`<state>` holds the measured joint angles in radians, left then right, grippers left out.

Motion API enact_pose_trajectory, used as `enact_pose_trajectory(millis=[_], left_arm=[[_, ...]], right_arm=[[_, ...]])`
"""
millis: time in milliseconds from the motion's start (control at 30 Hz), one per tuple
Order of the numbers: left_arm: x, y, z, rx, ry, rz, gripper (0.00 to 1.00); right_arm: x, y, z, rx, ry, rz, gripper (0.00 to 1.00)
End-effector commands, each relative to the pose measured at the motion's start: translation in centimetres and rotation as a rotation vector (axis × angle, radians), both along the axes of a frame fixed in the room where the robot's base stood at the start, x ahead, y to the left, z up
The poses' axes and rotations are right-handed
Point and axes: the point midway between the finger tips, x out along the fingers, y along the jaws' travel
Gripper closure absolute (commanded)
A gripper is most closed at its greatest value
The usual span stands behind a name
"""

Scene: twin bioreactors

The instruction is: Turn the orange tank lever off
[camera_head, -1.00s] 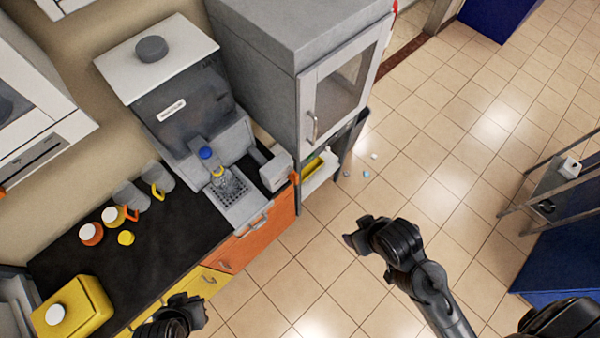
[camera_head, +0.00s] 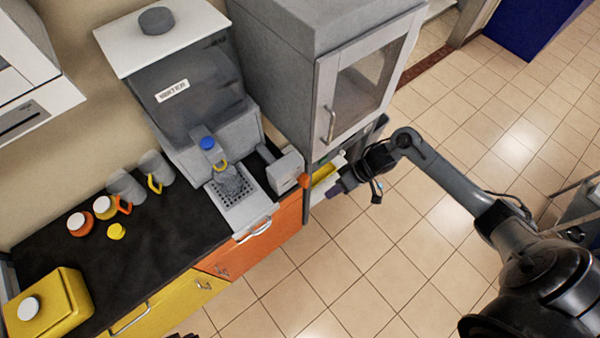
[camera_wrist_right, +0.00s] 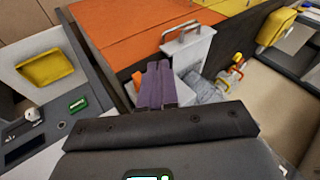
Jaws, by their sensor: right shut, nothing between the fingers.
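A small orange piece (camera_head: 304,181), which looks like the lever, sits at the front of a grey block (camera_head: 286,170) right of the tank's drip tray. In the right wrist view an orange piece (camera_wrist_right: 137,79) shows just left of my fingertips, partly hidden by them. The dark tank (camera_head: 190,90) has a white lid. My right gripper (camera_head: 342,187) is shut and empty, its purple fingers pointing left toward the orange piece; they also show in the right wrist view (camera_wrist_right: 157,84). I cannot tell whether they touch it. Only a dark tip of my left gripper (camera_head: 185,335) shows at the bottom edge.
An orange cabinet front (camera_head: 270,240) lies below the drip tray (camera_head: 240,200). A grey cabinet (camera_head: 330,100) with a glass door stands close behind my right gripper. Mugs (camera_head: 126,188) and a yellow container (camera_head: 48,302) are on the black counter. The floor in front is clear.

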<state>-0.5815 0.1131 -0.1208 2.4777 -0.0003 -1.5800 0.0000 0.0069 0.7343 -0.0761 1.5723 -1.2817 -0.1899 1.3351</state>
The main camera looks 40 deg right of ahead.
Motion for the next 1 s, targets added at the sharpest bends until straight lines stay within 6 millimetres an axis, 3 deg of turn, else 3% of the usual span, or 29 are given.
enact_pose_trajectory(millis=[33,100,267,600,1000], left_arm=[[0.0,0.0,-1.3,-0.002,-0.001,0.002,1.0],[0.0,-0.1,-1.9,-0.003,-0.002,0.001,1.0],[0.1,0.0,-2.8,-0.002,-0.003,0.002,1.0],[0.1,0.3,-2.8,0.009,-0.005,-0.005,1.0],[0.1,0.3,-2.9,0.012,-0.006,-0.007,1.0]], right_arm=[[1.8,-2.2,0.1,-0.037,-0.024,-0.008,1.0],[3.7,-4.2,1.1,-0.071,-0.058,-0.022,1.0],[6.5,-6.1,3.5,-0.11,-0.126,-0.027,1.0],[7.7,-6.2,4.5,-0.113,-0.154,-0.029,1.0],[8.2,-5.4,3.4,-0.11,-0.155,-0.029,1.0]])
